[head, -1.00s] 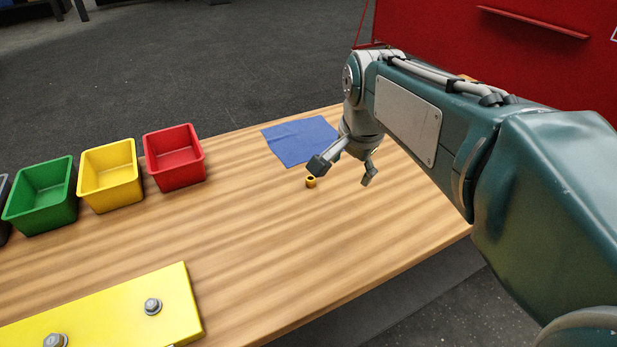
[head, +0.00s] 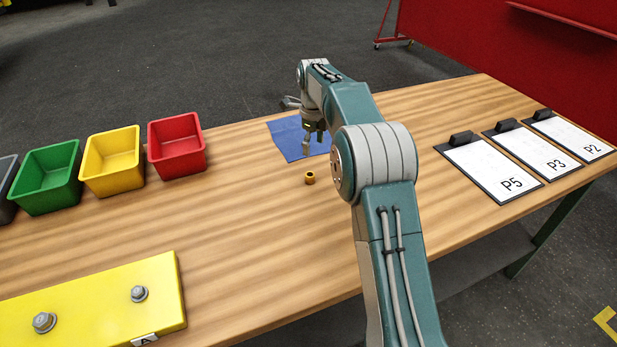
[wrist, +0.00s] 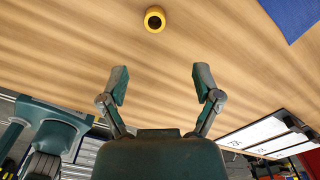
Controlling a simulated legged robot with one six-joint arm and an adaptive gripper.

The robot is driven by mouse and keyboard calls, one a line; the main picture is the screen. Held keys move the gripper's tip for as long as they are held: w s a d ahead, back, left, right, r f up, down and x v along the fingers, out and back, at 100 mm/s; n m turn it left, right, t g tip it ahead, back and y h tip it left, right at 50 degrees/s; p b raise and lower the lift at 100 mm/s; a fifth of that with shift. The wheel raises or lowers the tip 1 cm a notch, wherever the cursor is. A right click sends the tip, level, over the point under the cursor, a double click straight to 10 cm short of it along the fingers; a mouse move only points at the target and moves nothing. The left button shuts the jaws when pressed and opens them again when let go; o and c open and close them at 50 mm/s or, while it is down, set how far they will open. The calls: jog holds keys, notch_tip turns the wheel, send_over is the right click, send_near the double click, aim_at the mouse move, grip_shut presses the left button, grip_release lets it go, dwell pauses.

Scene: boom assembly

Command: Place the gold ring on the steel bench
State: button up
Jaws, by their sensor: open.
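The gold ring (head: 310,178) stands on a bench (head: 240,225) with a wood-grain top, just in front of a blue cloth. In the wrist view the ring (wrist: 154,19) is at the top centre, its dark hole facing the camera. My gripper (head: 313,143) is open and empty, over the near part of the cloth and behind the ring in the head view. In the wrist view the two fingers of my gripper (wrist: 161,73) are spread, with bare wood between them and the ring beyond their tips. No steel surface is clear to me.
The blue cloth (head: 287,140) lies behind the ring. Green (head: 45,205), yellow (head: 113,188) and red (head: 178,170) bins line the left far edge. A yellow plate (head: 95,320) with bolts lies at front left. Labelled clipboards (head: 490,170) lie right. Wood around the ring is clear.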

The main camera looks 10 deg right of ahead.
aim_at(310, 174)
jog(key=f, duration=0.7)
jog(key=a+f, duration=0.1)
jog(key=f, duration=0.3)
grip_shut()
